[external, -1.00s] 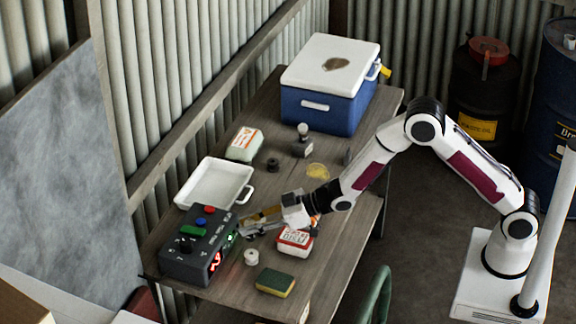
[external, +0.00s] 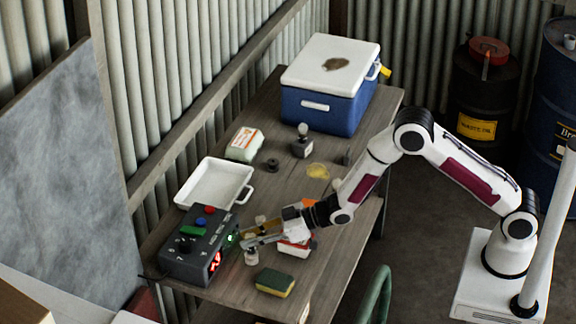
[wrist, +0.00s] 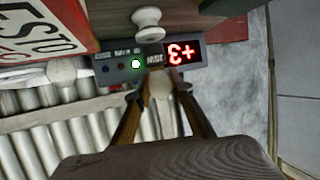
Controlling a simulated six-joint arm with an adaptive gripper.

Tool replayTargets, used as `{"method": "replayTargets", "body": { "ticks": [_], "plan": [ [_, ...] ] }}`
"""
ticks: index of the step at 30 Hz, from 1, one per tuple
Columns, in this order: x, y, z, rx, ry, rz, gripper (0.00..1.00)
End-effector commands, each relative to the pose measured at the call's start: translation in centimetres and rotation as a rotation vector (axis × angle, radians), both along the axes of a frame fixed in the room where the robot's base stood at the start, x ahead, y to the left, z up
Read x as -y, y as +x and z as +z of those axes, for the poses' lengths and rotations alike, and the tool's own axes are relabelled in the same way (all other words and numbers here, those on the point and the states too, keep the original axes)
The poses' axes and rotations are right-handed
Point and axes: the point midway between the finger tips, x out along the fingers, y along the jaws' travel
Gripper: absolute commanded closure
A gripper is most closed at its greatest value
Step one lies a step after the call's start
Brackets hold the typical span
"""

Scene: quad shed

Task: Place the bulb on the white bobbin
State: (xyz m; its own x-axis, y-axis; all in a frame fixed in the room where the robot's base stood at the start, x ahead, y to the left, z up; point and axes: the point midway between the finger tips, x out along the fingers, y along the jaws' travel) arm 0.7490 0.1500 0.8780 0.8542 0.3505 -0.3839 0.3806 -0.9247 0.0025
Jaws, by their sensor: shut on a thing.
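The white bobbin (external: 251,258) stands upright on the table, in front of the black control box. It also shows at the top of the wrist view (wrist: 148,20). My gripper (external: 248,240) is just above or beside the bobbin in the external view; I cannot tell whether anything touches. In the wrist view its two fingers (wrist: 162,82) are shut on a pale, rounded bulb (wrist: 161,88). The fingers hide part of the bulb, and it is hard to make out in the external view.
The control box (external: 190,255) with a red display is close at the left. A red-and-white box (external: 293,249) sits beneath my wrist. A sponge (external: 275,282) lies in front. A white tray (external: 191,190), a bulb on a dark stand (external: 303,131) and a cooler (external: 325,105) are farther back.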

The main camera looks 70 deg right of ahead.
Motion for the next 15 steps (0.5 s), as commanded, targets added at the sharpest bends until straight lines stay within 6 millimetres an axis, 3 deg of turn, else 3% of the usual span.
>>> {"method": "replayTargets", "body": {
  "ticks": [15],
  "plan": [
    [0.00,0.02,-0.81,0.001,0.000,0.000,0.99]
  ]
}}
